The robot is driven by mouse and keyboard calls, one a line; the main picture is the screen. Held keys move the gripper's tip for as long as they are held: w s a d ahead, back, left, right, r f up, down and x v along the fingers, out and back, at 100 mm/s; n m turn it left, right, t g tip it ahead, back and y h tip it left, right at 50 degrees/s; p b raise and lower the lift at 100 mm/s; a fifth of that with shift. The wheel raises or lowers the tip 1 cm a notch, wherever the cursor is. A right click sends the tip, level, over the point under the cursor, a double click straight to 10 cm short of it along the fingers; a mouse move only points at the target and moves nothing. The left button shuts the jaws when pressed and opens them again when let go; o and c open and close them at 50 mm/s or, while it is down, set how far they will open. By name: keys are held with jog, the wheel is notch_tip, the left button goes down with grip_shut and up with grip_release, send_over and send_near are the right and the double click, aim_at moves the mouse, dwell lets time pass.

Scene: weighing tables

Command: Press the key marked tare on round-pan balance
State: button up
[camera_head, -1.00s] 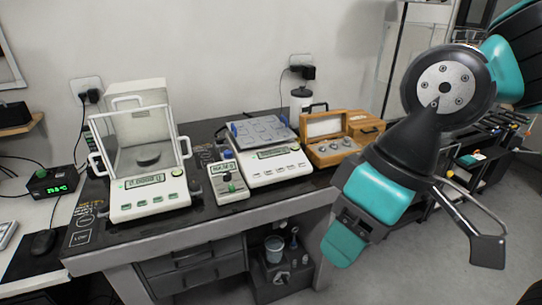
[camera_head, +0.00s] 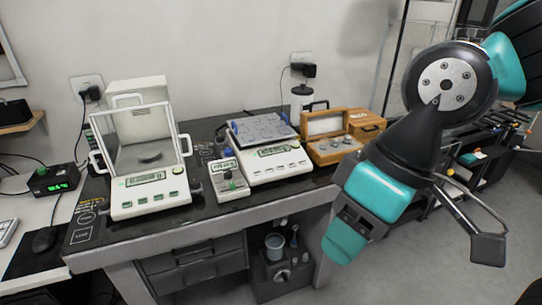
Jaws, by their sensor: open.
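The round-pan balance (camera_head: 150,205) stands at the left of the dark-topped table, with a glass draft shield around its round dark pan (camera_head: 149,157). Its lit display and a row of small green keys (camera_head: 150,199) are on the front face. The key labels are too small to read. My gripper (camera_head: 415,248) is at the right of the view, jaws apart and empty, well away to the right of the balance and touching nothing I can see.
The table's front strip is clear.

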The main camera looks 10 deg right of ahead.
grip_shut()
dwell(1.8)
